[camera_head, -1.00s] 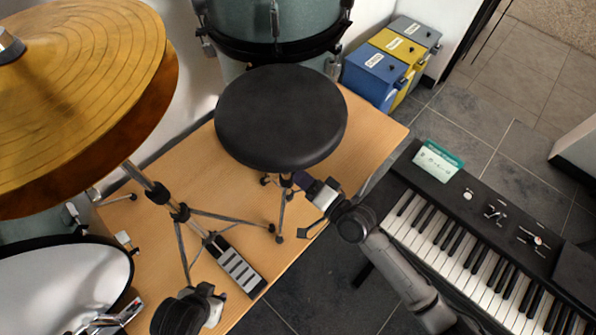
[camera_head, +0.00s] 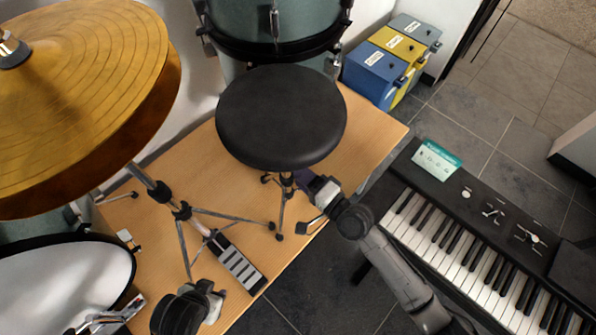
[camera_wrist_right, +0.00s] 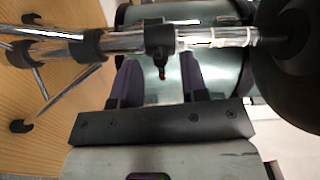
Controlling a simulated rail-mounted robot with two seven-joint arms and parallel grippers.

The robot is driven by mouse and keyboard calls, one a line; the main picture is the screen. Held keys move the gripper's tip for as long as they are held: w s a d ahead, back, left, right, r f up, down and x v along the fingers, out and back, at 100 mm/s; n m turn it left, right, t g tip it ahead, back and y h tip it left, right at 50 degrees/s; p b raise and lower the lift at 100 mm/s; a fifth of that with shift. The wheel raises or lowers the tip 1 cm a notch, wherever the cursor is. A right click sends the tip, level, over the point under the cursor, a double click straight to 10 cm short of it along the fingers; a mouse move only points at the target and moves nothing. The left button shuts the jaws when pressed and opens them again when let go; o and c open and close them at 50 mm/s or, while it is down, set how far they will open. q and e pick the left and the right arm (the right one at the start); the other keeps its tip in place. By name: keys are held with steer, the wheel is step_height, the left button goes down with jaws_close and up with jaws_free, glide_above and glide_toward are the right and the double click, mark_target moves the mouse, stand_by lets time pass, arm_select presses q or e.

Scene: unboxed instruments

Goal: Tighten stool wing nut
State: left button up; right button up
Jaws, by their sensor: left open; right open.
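The stool has a round black seat (camera_head: 281,118) and stands on the wooden platform; its metal post (camera_wrist_right: 215,37) crosses the top of the right wrist view. In the head view this gripper (camera_head: 303,181) is beside the post, just below the seat. My left gripper (camera_head: 205,298) is at the bottom, away from the stool; its fingers are hard to make out.
A cymbal stand with a brass cymbal (camera_head: 85,90) and a pedal (camera_head: 238,266) stand left of the stool. A drum (camera_head: 275,22) is behind it. Blue, yellow and grey boxes (camera_head: 373,72) are at the back right. A keyboard (camera_head: 470,235) lies at the right.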

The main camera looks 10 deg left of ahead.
steer(key=shift+d, duration=0.1)
steer(key=v, duration=0.6)
stand_by(0.4)
stand_by(0.5)
